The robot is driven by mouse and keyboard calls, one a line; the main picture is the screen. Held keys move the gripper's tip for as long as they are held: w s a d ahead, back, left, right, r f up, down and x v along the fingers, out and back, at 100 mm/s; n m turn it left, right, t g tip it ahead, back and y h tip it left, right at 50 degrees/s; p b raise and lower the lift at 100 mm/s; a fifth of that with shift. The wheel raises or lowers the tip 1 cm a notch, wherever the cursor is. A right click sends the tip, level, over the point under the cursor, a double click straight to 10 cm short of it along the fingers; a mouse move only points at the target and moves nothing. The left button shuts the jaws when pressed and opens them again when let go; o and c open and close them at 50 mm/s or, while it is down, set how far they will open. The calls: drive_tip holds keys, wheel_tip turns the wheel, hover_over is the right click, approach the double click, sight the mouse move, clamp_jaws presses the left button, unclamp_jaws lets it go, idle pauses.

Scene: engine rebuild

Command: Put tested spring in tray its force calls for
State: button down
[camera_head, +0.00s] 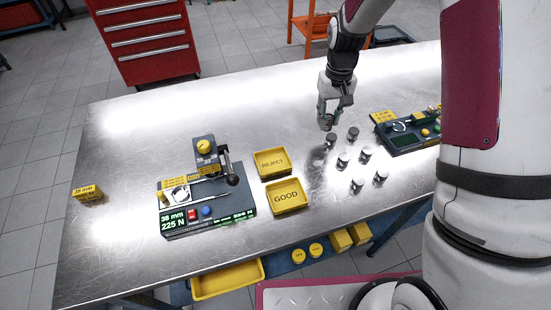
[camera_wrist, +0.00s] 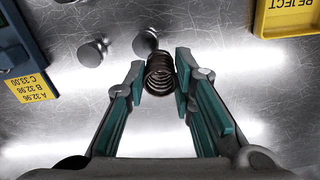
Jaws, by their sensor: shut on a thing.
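A dark coil spring (camera_wrist: 159,76) sits between the fingers of my gripper (camera_wrist: 160,62) in the wrist view. The fingers are shut on it. In the head view my gripper (camera_head: 329,112) hangs over the table, right of and behind the trays, and the spring is too small to make out there. The yellow REJECT tray (camera_head: 256,174) stands behind the yellow GOOD tray (camera_head: 272,208); both look empty. REJECT also shows in the wrist view (camera_wrist: 260,20). The spring tester (camera_head: 215,222) left of the trays displays 38 mm and 225 N.
Several small metal pieces (camera_head: 343,160) stand on the table below my gripper. A dark gauge station (camera_head: 410,145) is at the right. A yellow 38 mm block (camera_head: 87,193) stands at the left. The tester's lever (camera_head: 229,165) rises near the trays. The back of the table is clear.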

drive_tip(key=s+a+r+n+p, duration=0.1)
drive_tip(key=s+a+r+n, duration=0.3)
drive_tip(key=a, duration=0.3)
drive_tip(key=s+a+r+n, duration=0.1)
drive_tip(key=s+a+n, duration=0.3)
drive_tip(key=a+n, duration=0.3)
drive_tip(key=p, duration=0.1)
hover_over(273, 163)
wheel_tip(273, 163, down, 4)
drive_tip(key=shift+s+f, duration=0.15)
drive_tip(key=shift+f, duration=0.1)
drive_tip(key=shift+f+p, duration=0.5)
drive_tip(key=shift+f, duration=1.95)
drive_tip(key=shift+f, duration=0.15)
drive_tip(key=c, duration=1.4)
unclamp_jaws()
drive_tip(key=shift+o, duration=0.2)
